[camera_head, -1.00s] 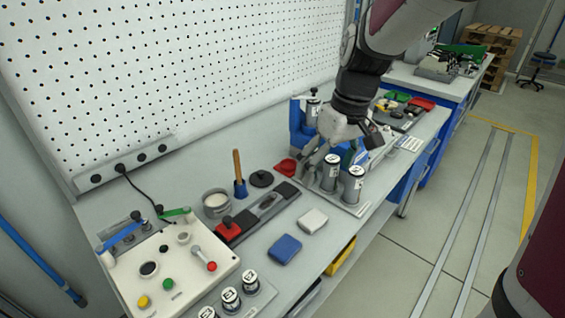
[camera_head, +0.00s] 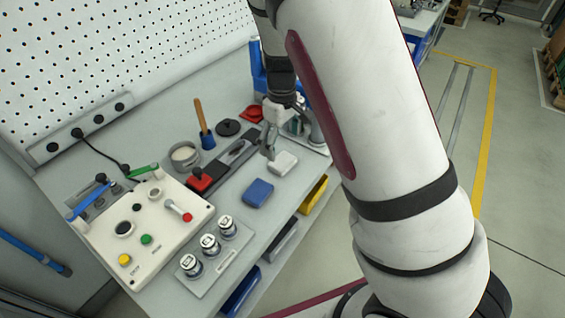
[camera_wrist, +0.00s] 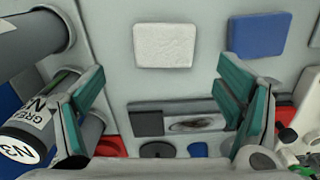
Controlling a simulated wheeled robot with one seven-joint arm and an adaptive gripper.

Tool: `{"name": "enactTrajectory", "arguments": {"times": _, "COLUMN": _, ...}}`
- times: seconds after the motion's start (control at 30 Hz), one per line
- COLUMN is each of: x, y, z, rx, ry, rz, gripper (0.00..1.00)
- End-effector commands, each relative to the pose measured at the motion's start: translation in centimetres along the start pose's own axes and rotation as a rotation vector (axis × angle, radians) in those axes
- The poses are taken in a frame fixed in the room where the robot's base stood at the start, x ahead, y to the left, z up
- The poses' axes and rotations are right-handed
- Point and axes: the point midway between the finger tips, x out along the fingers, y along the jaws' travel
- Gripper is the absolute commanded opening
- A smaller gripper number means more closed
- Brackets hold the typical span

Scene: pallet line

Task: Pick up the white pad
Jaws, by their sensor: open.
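The white pad (camera_head: 283,163) lies flat on the grey bench, close to its front edge. In the wrist view the white pad (camera_wrist: 164,46) shows whole at the upper middle, ahead of the gap between my fingers. My gripper (camera_head: 268,151) is beside the pad in the head view, on its left and far side, partly hidden by my arm. In the wrist view my gripper (camera_wrist: 162,100) is open with teal finger faces apart and nothing between them.
A blue pad (camera_head: 258,193) lies near the white one. Labelled cylinders (camera_wrist: 35,130) stand close to my left finger in the wrist view. A grey tray with a red block (camera_head: 200,180), a control box (camera_head: 140,232) and a canister rack (camera_head: 215,262) occupy the bench.

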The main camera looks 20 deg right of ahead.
Motion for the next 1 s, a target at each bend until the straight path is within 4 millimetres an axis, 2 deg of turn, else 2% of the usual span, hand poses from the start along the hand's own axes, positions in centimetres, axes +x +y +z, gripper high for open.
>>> {"name": "enactTrajectory", "arguments": {"times": 0.23, "x": 1.8, "y": -0.2, "z": 0.4, "rx": 0.001, "ry": -0.003, "rz": -0.001, "gripper": 0.86}}
{"name": "enactTrajectory", "arguments": {"times": 0.5, "x": 5.3, "y": -0.5, "z": 0.7, "rx": 0.003, "ry": -0.001, "rz": 0.000, "gripper": 0.86}}
{"name": "enactTrajectory", "arguments": {"times": 0.8, "x": 5.9, "y": -0.5, "z": 0.7, "rx": 0.001, "ry": 0.001, "rz": 0.000, "gripper": 0.86}}
{"name": "enactTrajectory", "arguments": {"times": 0.83, "x": 5.9, "y": -0.5, "z": 0.7, "rx": 0.001, "ry": 0.001, "rz": 0.000, "gripper": 0.84}}
{"name": "enactTrajectory", "arguments": {"times": 1.0, "x": 5.9, "y": -0.5, "z": 0.7, "rx": 0.001, "ry": 0.001, "rz": 0.000, "gripper": 0.45}}
